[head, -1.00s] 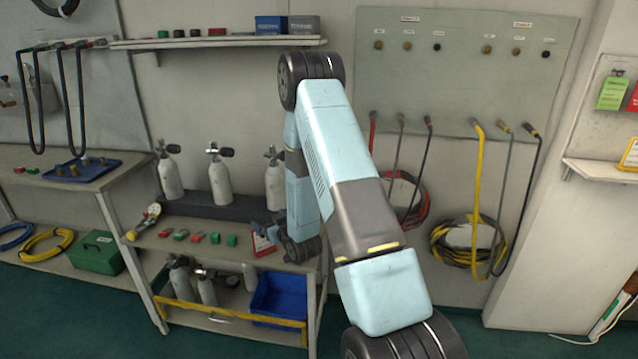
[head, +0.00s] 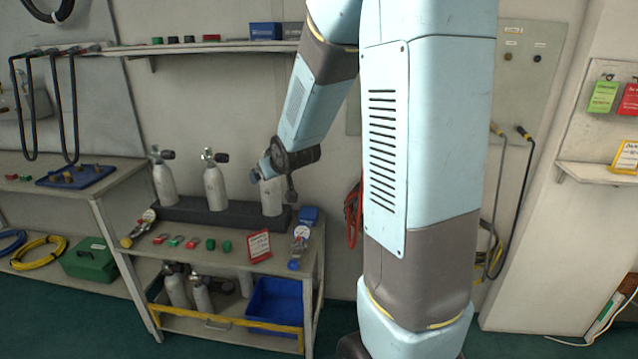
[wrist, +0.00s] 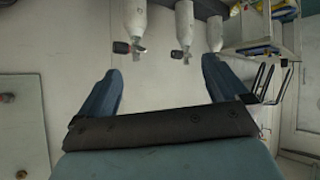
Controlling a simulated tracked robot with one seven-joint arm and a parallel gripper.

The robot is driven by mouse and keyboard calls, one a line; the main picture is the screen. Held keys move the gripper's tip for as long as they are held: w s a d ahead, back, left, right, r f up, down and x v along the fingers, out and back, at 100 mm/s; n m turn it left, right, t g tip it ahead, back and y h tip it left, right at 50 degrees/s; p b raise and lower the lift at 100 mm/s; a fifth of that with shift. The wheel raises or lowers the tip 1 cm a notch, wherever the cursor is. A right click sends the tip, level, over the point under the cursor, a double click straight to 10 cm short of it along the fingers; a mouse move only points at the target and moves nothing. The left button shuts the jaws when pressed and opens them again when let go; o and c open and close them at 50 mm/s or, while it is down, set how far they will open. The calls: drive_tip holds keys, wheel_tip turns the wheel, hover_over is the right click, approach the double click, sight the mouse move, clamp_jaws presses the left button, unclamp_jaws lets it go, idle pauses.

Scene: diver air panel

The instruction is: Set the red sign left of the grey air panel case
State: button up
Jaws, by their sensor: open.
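A small red-bordered sign (head: 259,246) with a pale face stands tilted on the bench, right of the small green blocks. A red tag (head: 629,99) also hangs on the right wall. My gripper (head: 274,180) is up in front of the rightmost white cylinder, above the bench and clear of the sign. In the wrist view, my gripper (wrist: 160,70) is open, with nothing between its blue fingers.
White cylinders (head: 215,187) stand in a dark rack behind the bench sign. On the high shelf, bare space (head: 238,45) shows left of the blue case. My arm hides much of the wall panel.

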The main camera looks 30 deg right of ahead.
drive_tip(key=s+a+r+m+g, duration=0.15)
drive_tip(key=s+r, duration=0.25)
drive_tip(key=s, duration=0.6)
drive_tip(key=s+r+g, duration=0.2)
drive_tip(key=s+r, duration=0.2)
drive_tip(key=s, duration=0.7)
drive_tip(key=s+a+r+g, duration=0.15)
drive_tip(key=s+r, duration=0.25)
drive_tip(key=s, duration=0.6)
drive_tip(key=n+t+y, duration=0.1)
drive_tip(key=n+t, duration=0.1)
drive_tip(key=t, duration=0.7)
hover_over(260, 245)
drive_tip(key=s+d, duration=0.2)
drive_tip(key=s, duration=0.3)
wheel_tip(260, 245, down, 33)
drive_tip(key=s+f+t+y, duration=0.1)
drive_tip(key=s+f+t, duration=0.15)
drive_tip(key=f, duration=0.45)
drive_tip(key=s+f+t+y, duration=0.1)
drive_tip(key=s+f, duration=0.3)
drive_tip(key=f, duration=0.3)
drive_tip(key=shift+g, duration=0.25)
drive_tip(key=w+a, duration=0.1)
drive_tip(key=w, duration=0.8)
drive_tip(key=w+a, duration=0.1)
drive_tip(key=w, duration=0.4)
drive_tip(key=shift+a+f, duration=0.25)
drive_tip(key=shift+a, duration=0.05)
